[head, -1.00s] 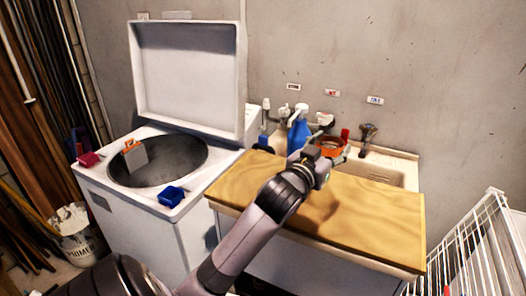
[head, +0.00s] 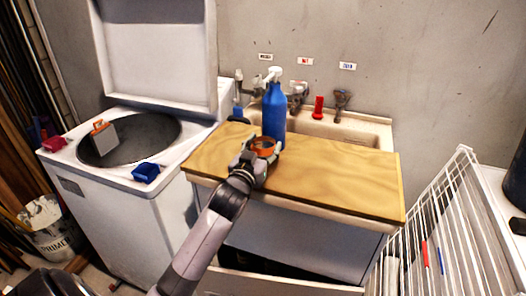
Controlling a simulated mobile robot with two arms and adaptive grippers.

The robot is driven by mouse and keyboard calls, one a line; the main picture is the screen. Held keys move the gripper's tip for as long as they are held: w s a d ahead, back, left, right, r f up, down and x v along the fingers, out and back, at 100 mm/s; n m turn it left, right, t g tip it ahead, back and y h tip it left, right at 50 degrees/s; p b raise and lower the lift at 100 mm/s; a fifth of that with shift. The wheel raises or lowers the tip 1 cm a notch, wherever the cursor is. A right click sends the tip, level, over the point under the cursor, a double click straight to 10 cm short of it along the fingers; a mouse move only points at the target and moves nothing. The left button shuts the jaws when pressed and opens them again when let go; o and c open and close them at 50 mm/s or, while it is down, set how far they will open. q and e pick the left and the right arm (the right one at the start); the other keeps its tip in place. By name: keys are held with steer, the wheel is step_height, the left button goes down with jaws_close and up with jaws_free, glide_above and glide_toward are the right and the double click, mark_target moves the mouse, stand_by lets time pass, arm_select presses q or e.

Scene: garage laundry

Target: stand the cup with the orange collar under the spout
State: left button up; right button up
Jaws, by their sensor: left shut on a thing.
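The cup with the orange collar (head: 263,146) is in my left gripper (head: 262,151), whose fingers close around its sides over the wooden board. Mostly the orange ring shows; the gripper hides the lower cup, and I cannot tell whether it touches the board. A blue bottle (head: 274,112) with a white pump head (head: 272,74) stands upright just behind the cup. The pump's spout is small and sits above and behind the cup in the picture; I cannot tell their exact alignment. My right gripper is not in view.
The wooden board (head: 340,183) is clear to the right. Behind it are a sink (head: 365,131), taps (head: 341,100) and a red object (head: 318,107). An open washer (head: 110,180) stands left, with a blue clip (head: 146,173). A white wire rack (head: 440,230) stands right.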

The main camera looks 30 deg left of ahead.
arm_select(q)
steer(key=shift+f, duration=0.45)
steer(key=shift+f, duration=0.1)
steer(key=o, duration=0.9)
steer(key=shift+o, duration=0.2)
steer(key=shift+s, duration=0.1)
steer(key=p+v, duration=0.3)
steer(key=v, duration=0.8)
steer(key=shift+s, duration=0.4)
